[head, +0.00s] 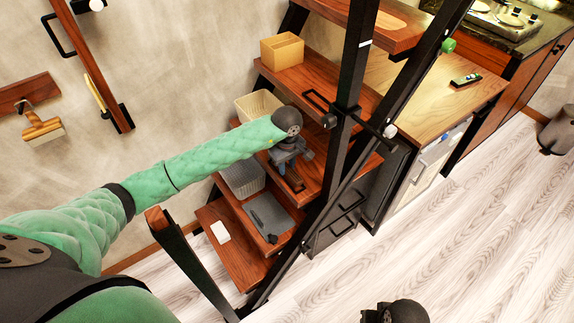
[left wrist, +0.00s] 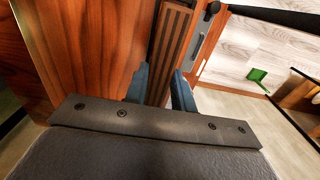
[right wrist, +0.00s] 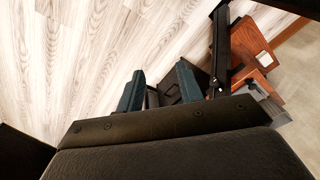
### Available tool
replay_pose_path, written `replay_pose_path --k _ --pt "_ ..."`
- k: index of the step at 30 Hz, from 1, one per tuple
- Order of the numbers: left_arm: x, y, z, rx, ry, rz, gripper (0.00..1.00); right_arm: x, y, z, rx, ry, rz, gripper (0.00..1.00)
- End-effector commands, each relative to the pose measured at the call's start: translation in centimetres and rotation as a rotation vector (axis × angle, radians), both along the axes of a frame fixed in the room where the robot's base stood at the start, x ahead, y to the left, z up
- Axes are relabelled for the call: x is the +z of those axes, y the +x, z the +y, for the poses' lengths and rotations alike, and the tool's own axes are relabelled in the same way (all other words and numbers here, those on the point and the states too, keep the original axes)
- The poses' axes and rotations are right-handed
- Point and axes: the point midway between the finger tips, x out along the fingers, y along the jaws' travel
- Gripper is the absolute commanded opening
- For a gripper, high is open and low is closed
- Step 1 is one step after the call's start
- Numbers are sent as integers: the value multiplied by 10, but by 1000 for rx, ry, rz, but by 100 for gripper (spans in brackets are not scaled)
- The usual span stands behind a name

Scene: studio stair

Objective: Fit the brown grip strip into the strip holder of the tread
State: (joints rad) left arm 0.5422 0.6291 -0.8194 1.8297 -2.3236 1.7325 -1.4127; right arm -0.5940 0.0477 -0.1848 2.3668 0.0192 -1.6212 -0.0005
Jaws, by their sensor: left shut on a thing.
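The brown grip strip (left wrist: 170,40), dark with lighter lengthwise ridges, runs between the fingers of my left gripper (left wrist: 160,88) in the left wrist view. My left gripper is shut on it, over a reddish wooden tread (left wrist: 95,45). In the head view the left gripper (head: 290,165) is low over a middle tread, and a dark end of the strip (head: 293,182) shows below it. I cannot make out the strip holder or tell whether the strip touches it. My right gripper (right wrist: 160,88) is open and empty, away from the stair over the floor.
A black metal post (head: 349,85) and slanted rails flank the stair.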

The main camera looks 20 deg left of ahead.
Motion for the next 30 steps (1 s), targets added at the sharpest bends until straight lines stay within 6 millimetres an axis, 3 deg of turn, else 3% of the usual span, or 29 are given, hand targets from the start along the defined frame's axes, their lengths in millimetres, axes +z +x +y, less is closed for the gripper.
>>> replay_pose_path --k 18,30 --pt "-10 0 0 0 0 1 2 21 -11 -1 8 5 -1 36" --pt "-11 0 0 0 0 1 2 30 -8 2 5 14 -15 36"
